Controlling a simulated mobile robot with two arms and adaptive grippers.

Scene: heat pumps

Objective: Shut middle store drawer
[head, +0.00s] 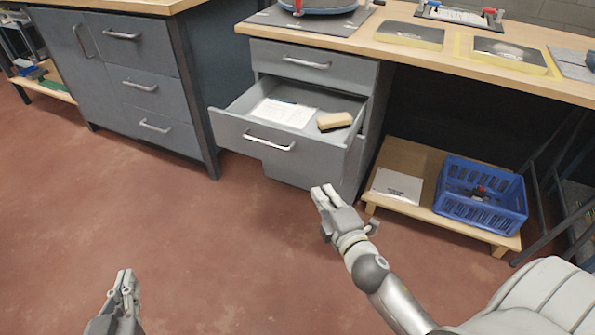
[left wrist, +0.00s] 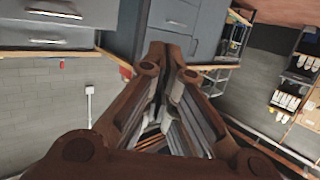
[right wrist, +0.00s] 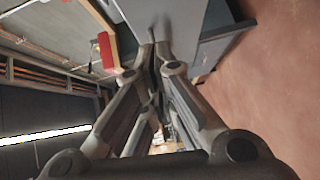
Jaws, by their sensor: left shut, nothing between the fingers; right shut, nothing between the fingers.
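The middle drawer (head: 228,131) of the grey store cabinet under the workbench is pulled well out in the head view. Its silver handle (head: 269,141) faces the room. A white paper (head: 283,112) and a tan and black block (head: 334,121) lie inside. My right gripper (head: 325,193) is shut and empty, in front of the cabinet, lower and to the right of the handle, apparently apart from the drawer. My left gripper (head: 125,276) is shut and empty over the floor at the lower left, far from the drawer. Both also show shut in their wrist views.
The top drawer (head: 306,59) above is shut. A low wooden shelf (head: 405,157) with a blue crate (head: 481,194) stands right of the cabinet. Another grey cabinet (head: 140,85) with shut drawers is at the left. The red floor (head: 190,230) in front is clear.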

